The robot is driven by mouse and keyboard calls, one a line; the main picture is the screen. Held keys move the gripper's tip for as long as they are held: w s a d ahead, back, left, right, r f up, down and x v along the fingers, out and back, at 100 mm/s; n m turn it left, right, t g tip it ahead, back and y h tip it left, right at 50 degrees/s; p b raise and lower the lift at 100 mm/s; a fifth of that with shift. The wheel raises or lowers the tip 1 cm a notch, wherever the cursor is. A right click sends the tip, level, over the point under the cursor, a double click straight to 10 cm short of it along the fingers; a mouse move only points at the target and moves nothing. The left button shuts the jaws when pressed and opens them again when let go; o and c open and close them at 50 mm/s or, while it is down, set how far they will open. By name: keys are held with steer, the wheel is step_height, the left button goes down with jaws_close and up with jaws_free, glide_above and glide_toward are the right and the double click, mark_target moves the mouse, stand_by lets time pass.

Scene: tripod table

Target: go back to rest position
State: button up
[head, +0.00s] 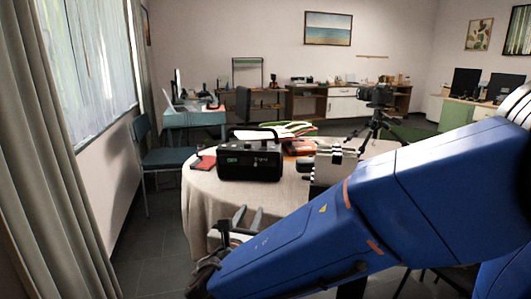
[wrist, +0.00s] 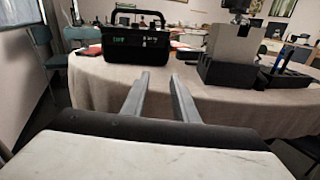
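My gripper (head: 241,221) is in front of the round table's near edge, low and left of my blue arm in the head view. In the wrist view its two fingers (wrist: 160,97) stand apart with nothing between them. The round table (head: 200,208) has a beige cloth, which also shows in the wrist view (wrist: 240,112). A black clock radio (head: 250,168) with a handle stands on the table, beyond the fingers in the wrist view (wrist: 137,44). The fingers do not appear to touch it. My arm hides the table's right part in the head view.
A teal chair (head: 168,158) stands at the left, near the curtain (head: 50,160). Floor (head: 150,250) shows at the left.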

steer(key=s+d+f+m+g+h, duration=0.25)
steer(key=d+m+g, duration=0.35)
steer(key=d, duration=0.8)
steer(key=s+d+f+m+g+h, duration=0.1)
steer(key=s+d+m+g+h, duration=0.2)
steer(key=d+m, duration=0.9)
steer(key=s+d+f+m+g+y, duration=0.3)
steer(key=s+d+f+m+g, duration=0.15)
steer(key=s+d, duration=0.6)
steer(key=s+a+m+t+y, duration=0.1)
steer(key=s+a+m+y, duration=0.2)
steer(key=m, duration=0.7)
steer(key=shift+s+a+r+m+y, duration=0.3)
steer(key=shift+s+y, duration=0.95)
steer(key=shift+s, duration=1.05)
steer(key=shift+d, duration=0.1)
steer(key=shift+c, duration=0.7)
